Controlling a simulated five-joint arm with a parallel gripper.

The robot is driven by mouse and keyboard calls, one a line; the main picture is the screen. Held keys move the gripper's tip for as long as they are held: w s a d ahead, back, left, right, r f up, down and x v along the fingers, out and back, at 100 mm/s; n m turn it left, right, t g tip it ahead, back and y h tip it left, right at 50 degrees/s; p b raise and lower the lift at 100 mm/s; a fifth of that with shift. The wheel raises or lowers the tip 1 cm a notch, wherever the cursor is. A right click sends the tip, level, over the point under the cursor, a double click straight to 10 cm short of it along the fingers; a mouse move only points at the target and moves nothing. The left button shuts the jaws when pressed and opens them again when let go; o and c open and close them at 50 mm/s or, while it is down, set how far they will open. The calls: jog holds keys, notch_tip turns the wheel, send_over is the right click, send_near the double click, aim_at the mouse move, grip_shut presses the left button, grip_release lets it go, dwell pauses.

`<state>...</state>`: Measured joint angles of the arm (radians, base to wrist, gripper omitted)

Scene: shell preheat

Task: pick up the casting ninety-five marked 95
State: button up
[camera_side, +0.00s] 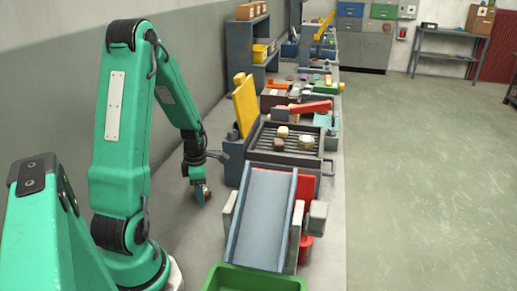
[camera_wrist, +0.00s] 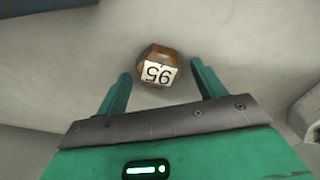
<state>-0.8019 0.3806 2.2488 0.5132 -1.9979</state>
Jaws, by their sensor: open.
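The casting marked 95 (camera_wrist: 153,53) is a small brown faceted piece with a white label, which reads upside down in the wrist view. It lies on the grey bench top, just beyond and between the fingertips of my gripper (camera_wrist: 160,72). The two green fingers are apart, with nothing between them that I can see gripped. In the side view my gripper (camera_side: 200,190) points down close to the bench, left of the grill tray. A small brown piece (camera_side: 206,194) shows at its tips, partly hidden by the fingers.
A grey sloped chute (camera_side: 262,218) leads down to a green bin (camera_side: 255,278) at the front. A grill tray (camera_side: 290,157) behind it holds several small pieces. A yellow upright panel (camera_side: 246,106) stands behind my gripper. Bare bench lies around the casting.

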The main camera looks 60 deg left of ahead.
dwell(0.4)
jog(key=c, duration=1.1)
jog(key=shift+r, duration=0.1)
jog(key=shift+r, duration=1.05)
notch_tip(320, 180, up, 2)
jog(key=shift+r, duration=0.1)
jog(key=w+d+r, duration=0.1)
jog(key=d+r, duration=0.1)
jog(key=d, duration=0.1)
jog(key=w+d+r, duration=0.1)
jog(key=d+r, duration=0.1)
jog(key=d, duration=0.2)
jog(key=w+d+r, duration=0.1)
jog(key=d+r, duration=0.1)
jog(key=d, duration=0.2)
jog(key=shift+d+r, duration=0.15)
jog(key=shift+r, duration=0.1)
